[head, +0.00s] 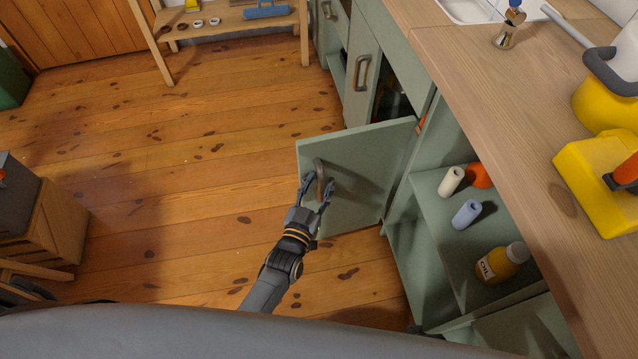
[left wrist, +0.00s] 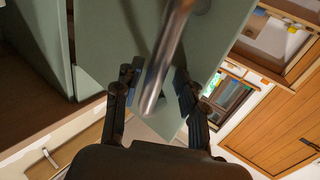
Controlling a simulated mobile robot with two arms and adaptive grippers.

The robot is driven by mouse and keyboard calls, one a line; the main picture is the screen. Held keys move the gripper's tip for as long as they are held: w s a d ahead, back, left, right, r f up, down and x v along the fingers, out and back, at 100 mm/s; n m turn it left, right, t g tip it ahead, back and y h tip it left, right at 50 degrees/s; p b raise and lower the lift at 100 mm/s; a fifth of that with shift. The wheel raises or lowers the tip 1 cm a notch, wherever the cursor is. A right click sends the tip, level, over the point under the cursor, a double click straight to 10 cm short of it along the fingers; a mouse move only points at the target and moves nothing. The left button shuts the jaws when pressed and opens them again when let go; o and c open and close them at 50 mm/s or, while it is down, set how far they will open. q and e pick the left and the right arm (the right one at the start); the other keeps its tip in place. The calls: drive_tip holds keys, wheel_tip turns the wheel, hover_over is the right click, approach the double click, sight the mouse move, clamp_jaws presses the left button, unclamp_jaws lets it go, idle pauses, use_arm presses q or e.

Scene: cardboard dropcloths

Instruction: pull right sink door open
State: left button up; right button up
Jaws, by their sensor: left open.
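A green cabinet door (head: 360,165) stands swung wide open from the counter front, out over the wood floor. It carries a dark metal bar handle (head: 319,178), which shows large in the left wrist view (left wrist: 164,60). My left gripper (head: 317,186) is at this handle, its open fingers on either side of the bar's lower part. Whether the fingers touch the bar I cannot tell. In the left wrist view the fingers (left wrist: 157,82) are spread with the bar between them. My right gripper is not in view.
A sink (head: 470,10) is set in the wooden counter (head: 475,75). Another handled green door (head: 362,65) stands farther back. The floor left of the open door is clear.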

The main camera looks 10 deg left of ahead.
use_arm(q)
drive_tip(key=shift+d, duration=0.15)
drive_tip(key=shift+s, duration=0.15)
drive_tip(key=s+a, duration=0.2)
drive_tip(key=s, duration=0.9)
drive_tip(key=shift+s+a, duration=0.25)
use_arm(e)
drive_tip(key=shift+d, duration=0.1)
